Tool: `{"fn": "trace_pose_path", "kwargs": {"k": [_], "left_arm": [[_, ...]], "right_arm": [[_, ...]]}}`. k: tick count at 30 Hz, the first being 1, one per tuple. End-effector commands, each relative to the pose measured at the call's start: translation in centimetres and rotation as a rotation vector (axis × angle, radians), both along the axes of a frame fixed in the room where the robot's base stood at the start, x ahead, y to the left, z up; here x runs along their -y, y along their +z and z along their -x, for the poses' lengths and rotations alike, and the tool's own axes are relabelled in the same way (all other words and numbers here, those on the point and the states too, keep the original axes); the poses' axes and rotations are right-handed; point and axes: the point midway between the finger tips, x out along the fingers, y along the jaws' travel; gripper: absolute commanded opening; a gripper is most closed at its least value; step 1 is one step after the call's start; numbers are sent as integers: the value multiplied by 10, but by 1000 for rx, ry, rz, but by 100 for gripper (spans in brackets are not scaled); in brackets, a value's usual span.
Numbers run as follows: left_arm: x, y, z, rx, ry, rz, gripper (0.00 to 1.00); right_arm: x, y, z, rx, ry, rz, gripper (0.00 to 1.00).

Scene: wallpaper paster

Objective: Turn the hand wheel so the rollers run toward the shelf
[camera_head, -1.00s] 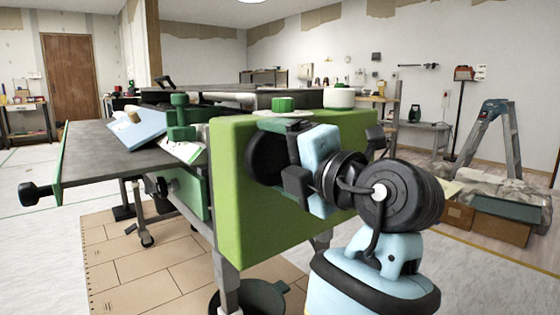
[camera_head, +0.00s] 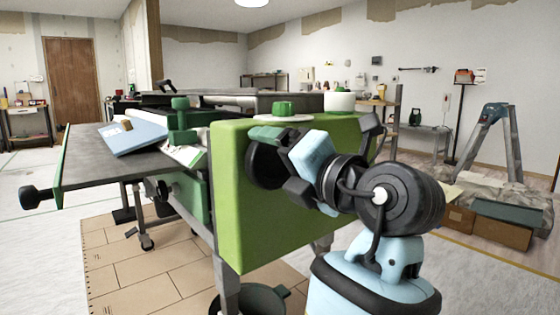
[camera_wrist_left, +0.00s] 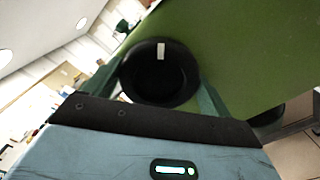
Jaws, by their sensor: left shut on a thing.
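The black hand wheel (camera_head: 263,166) sits on the near face of the green machine housing (camera_head: 235,225). My left gripper (camera_head: 279,160) is shut on it, partly hiding it in the head view. In the left wrist view the wheel (camera_wrist_left: 160,88) shows as a black disc with a white mark at its upper edge, with a green finger on each side. The gripper is rolled at a tilt. A grey shelf (camera_head: 85,165) extends from the machine's left side. The rollers cannot be made out clearly. My right gripper is not in view.
A blue board (camera_head: 135,138) with a small tan piece lies on the grey shelf. A black knob (camera_head: 35,197) projects at its front left. A dark round base (camera_head: 255,298) stands below the housing. A stepladder (camera_head: 495,140) and cardboard boxes (camera_head: 490,226) are at right.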

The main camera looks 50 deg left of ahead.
Motion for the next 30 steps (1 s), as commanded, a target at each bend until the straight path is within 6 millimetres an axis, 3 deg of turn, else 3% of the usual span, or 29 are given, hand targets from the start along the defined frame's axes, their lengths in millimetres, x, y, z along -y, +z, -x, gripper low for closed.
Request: {"fn": "trace_pose_path", "kwargs": {"k": [4, 5, 8, 17, 30], "left_arm": [[0, 0, 0, -1, 2, 1, 61], [0, 0, 0, -1, 2, 1, 88], [0, 0, 0, -2, 1, 0, 100], [4, 0, 0, -3, -1, 1, 100], [66, 1, 5, -4, -2, 1, 100]], "right_arm": [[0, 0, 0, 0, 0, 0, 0], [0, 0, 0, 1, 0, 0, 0], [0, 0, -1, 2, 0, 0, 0], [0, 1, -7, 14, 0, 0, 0], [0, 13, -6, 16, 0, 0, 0]]}}
